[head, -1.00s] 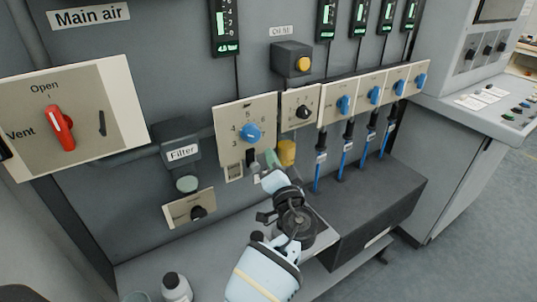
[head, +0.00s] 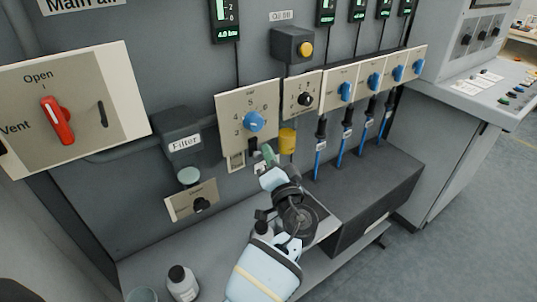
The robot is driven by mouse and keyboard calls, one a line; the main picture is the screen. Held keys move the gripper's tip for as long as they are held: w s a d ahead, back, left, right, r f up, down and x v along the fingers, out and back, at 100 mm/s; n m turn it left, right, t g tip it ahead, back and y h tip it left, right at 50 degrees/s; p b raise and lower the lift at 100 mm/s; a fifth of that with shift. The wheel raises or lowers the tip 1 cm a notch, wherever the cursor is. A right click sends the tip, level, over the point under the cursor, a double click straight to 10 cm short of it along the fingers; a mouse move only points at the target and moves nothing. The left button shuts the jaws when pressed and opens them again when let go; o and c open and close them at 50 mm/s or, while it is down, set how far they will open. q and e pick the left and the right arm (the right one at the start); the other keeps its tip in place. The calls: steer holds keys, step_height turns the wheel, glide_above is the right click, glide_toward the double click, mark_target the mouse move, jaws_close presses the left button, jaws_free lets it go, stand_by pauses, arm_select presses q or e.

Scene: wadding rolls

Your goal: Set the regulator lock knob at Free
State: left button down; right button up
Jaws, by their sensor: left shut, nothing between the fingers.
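The regulator plate (head: 225,112) is a cream panel with a blue knob (head: 254,122) and a number scale around it. A small dark part (head: 252,146) sits below the blue knob, with a small label (head: 236,161) to its left. I cannot tell for certain whether this dark part is the lock knob, nor read its setting. My left gripper (head: 267,158) is shut and empty, just right of and below the dark part, at the plate's lower right corner. I cannot tell whether it touches the plate. My right gripper is not in view.
A yellow cup (head: 287,141) hangs right of my gripper, under a plate with a black knob (head: 305,99). Blue knobs (head: 345,91) continue rightward. A Filter housing (head: 183,146) and a bottle (head: 182,284) are left. A grey box (head: 370,180) juts out at right.

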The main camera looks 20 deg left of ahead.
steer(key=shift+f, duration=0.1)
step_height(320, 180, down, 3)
steer(key=b, duration=0.4)
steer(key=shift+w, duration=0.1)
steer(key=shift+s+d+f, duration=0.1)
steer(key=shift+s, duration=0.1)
